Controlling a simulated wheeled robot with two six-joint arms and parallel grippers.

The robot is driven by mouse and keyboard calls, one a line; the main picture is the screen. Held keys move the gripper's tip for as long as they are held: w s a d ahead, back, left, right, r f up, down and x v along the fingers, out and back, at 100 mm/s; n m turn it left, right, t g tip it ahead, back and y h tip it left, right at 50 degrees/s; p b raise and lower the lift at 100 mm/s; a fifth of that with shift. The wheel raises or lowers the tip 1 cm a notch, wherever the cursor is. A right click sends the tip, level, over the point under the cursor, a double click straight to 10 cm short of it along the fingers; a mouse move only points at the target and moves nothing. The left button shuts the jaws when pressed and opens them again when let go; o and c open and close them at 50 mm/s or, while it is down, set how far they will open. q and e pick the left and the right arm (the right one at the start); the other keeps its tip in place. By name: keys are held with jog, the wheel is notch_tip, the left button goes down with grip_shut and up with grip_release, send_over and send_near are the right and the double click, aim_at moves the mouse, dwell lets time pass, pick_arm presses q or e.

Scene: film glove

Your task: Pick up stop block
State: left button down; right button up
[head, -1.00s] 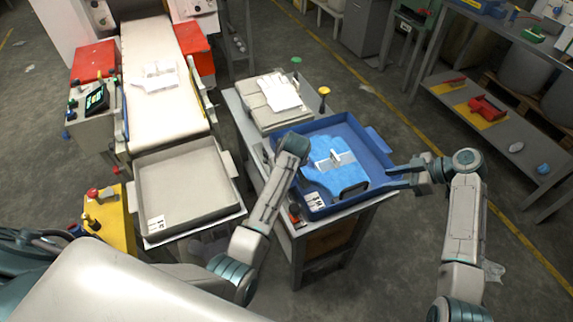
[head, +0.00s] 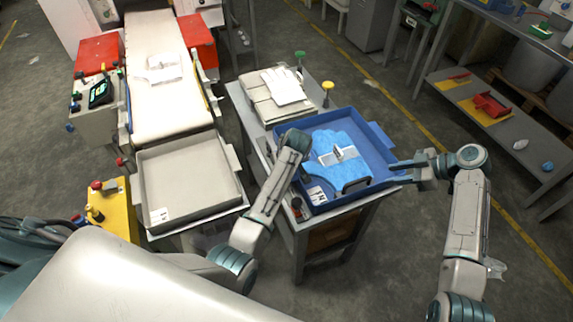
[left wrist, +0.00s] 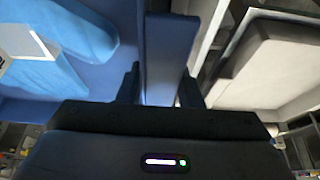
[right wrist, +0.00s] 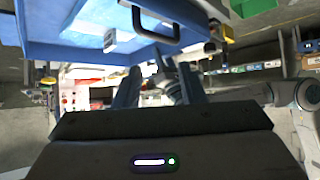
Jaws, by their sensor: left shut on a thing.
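I cannot tell which thing is the stop block. A blue tray (head: 370,138) is on the grey table and holds blue gloves (head: 325,143) with a pale band and a small white piece (head: 338,153). My left gripper (left wrist: 160,88) is shut on a blue part at the tray's side, seen between its fingers in the left wrist view. In the head view my left arm hides its fingers. My right gripper (head: 396,170) is open and empty beside the tray's right side. In the right wrist view its fingers (right wrist: 158,85) are below the tray's black handle (right wrist: 155,30).
White gloves (head: 285,86) lie on a pale stack behind the tray. Yellow (head: 327,88) and green (head: 300,56) knobs stand near it. An empty beige tray (head: 185,185) stands left, before a conveyor (head: 155,100). A shelf unit (head: 470,112) is at right. Floor between is clear.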

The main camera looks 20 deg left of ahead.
aim_at(356, 188)
dwell(0.3)
jog(key=o, duration=1.4)
jog(key=shift+s+a+f, duration=0.1)
jog(key=shift+s+f, duration=0.05)
jog(key=shift+f, duration=0.15)
jog(key=s+f+m+t, duration=0.1)
jog(key=s+f+t, duration=0.1)
jog(key=s+a+f+m+t+y, duration=0.1)
jog(key=f+m+t, duration=0.1)
jog(key=shift+s+a+f+m+t, duration=0.1)
jog(key=shift+s+a+m+t, duration=0.05)
jog(key=shift+s+m+t, duration=0.2)
jog(key=s+d+m+t, duration=0.2)
jog(key=s+m+t, duration=0.3)
jog(key=t, duration=0.1)
jog(key=shift+h, duration=0.5)
jog(key=x, duration=0.4)
jog(key=f+x, duration=0.1)
jog(key=x, duration=0.6)
jog(key=shift+s+a+f, duration=0.1)
jog(key=shift+a+f, duration=0.2)
jog(key=shift+a, duration=0.1)
